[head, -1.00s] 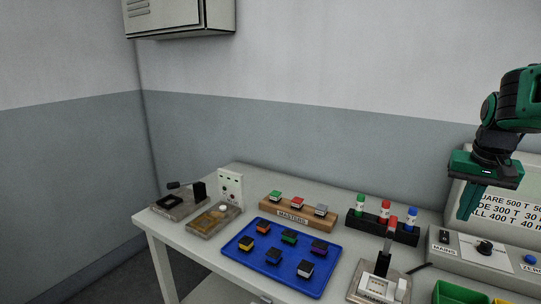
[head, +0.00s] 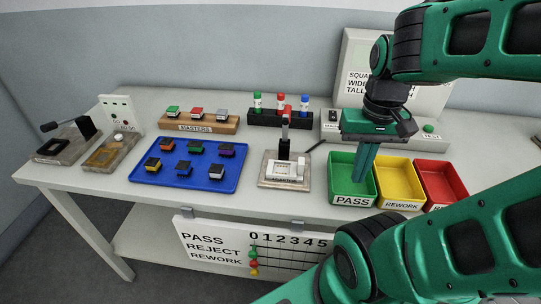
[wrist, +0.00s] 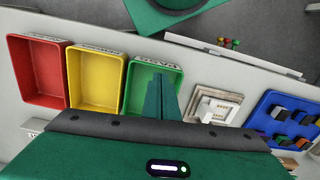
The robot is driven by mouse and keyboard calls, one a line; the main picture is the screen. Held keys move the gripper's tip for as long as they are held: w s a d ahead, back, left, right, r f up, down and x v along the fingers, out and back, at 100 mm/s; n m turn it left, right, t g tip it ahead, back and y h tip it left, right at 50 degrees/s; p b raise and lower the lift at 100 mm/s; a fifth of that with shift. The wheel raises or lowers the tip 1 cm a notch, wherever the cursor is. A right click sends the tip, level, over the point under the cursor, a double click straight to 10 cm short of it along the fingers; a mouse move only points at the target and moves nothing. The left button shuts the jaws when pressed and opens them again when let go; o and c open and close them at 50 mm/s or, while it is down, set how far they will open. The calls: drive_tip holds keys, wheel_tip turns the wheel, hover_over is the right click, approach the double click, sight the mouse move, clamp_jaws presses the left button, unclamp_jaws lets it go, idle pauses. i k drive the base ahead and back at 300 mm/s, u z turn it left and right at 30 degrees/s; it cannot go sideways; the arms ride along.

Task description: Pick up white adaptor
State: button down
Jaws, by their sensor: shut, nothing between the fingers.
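A white block-like piece (head: 287,167), which looks like the white adaptor, sits on a pale base plate with an upright black lever; its label is too small to read. It also shows in the wrist view (wrist: 215,108), right of my fingers. My gripper (head: 362,205) points down with its fingers together and empty. In the head view its fingers overlap the green bin, to the right of the white piece. In the wrist view the fingers (wrist: 160,82) lie over the green bin; their height above it is hard to tell.
Green (head: 343,165), yellow (head: 396,172) and red (head: 436,170) bins stand on the right. A blue tray (head: 225,182) holds several dark connectors. Behind are a masters block (head: 198,126) and a black marker rack (head: 277,118). Two fixtures stand at left. A score board hangs in front.

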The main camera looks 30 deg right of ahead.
sight(279, 170)
drive_tip(key=u, duration=0.45)
drive_tip(key=k, duration=1.35)
drive_tip(key=z, duration=0.5)
